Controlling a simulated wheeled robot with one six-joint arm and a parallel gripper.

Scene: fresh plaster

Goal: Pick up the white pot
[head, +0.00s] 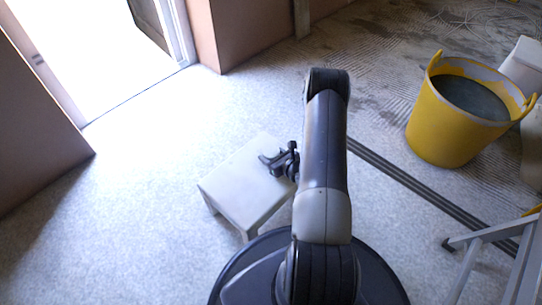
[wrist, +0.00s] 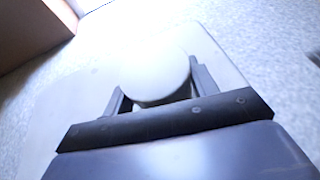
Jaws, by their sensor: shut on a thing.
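The white pot (wrist: 155,65) shows in the wrist view as a pale round shape between the two dark fingers of my gripper (wrist: 157,88). The fingers are shut on it, one on each side. Its lower part is hidden behind the gripper's dark crossbar. In the head view my gripper (head: 273,160) is over the top of a small white stool (head: 235,185). I cannot make out the pot against the pale stool there, nor tell whether it still touches the stool top.
A yellow bucket (head: 440,137) with dark contents stands at the right, beside white containers (head: 525,62). A stepladder (head: 490,240) is at the lower right. A dark rail (head: 410,183) lies on the floor. A bright doorway (head: 95,45) opens at upper left. The floor left of the stool is clear.

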